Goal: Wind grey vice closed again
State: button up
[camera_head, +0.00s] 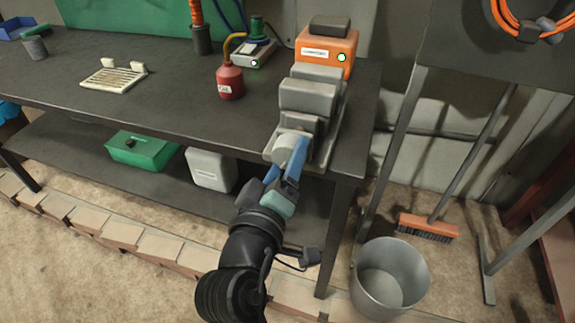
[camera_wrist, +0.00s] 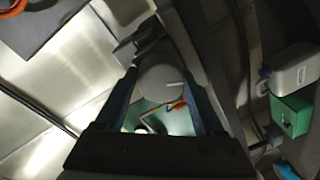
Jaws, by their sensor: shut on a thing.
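The grey vice (camera_head: 308,95) stands at the right end of the dark workbench, its jaw blocks lined up from front to back. A round pale grey knob (camera_head: 286,144) is on its front end; it also shows as a pale disc in the wrist view (camera_wrist: 160,84). My gripper (camera_head: 287,161) reaches the vice from the front, with its blue fingers on either side of the knob, shut on it. In the wrist view the fingers flank the disc. The exact gap between the vice jaws is hard to tell.
A red oil can (camera_head: 229,82) and a cream rack (camera_head: 113,78) stand on the workbench (camera_head: 165,105). Below are a green box (camera_head: 138,150) and a white canister (camera_head: 210,170). A metal bucket (camera_head: 390,280) stands on the floor at right.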

jog(key=m+b, duration=0.4)
jog(key=m, duration=0.1)
jog(key=m+b, duration=0.4)
jog(key=m, duration=0.1)
jog(key=m+t+b, duration=0.1)
jog(key=m+b, duration=0.3)
jog(key=m, duration=0.1)
jog(key=shift+a+f, duration=0.1)
jog(key=shift+f, duration=0.3)
jog(key=m+b, duration=0.2)
jog(key=m, duration=0.2)
jog(key=shift+b, duration=0.4)
jog(key=m+b, duration=0.3)
jog(key=m, duration=0.2)
jog(key=shift+a+h+b, duration=0.1)
jog(key=shift+h+b, duration=0.2)
jog(key=m+b, duration=0.3)
jog(key=m, duration=0.2)
jog(key=shift+r+b, duration=0.15)
jog(key=shift+b, duration=0.25)
jog(key=shift+r+m+h+b, duration=0.1)
jog(key=shift+m+h+b, duration=0.2)
jog(key=shift+m+b, duration=0.7)
jog(key=shift+r+m+p, duration=0.1)
jog(key=shift+m+p, duration=0.2)
jog(key=shift+m, duration=0.1)
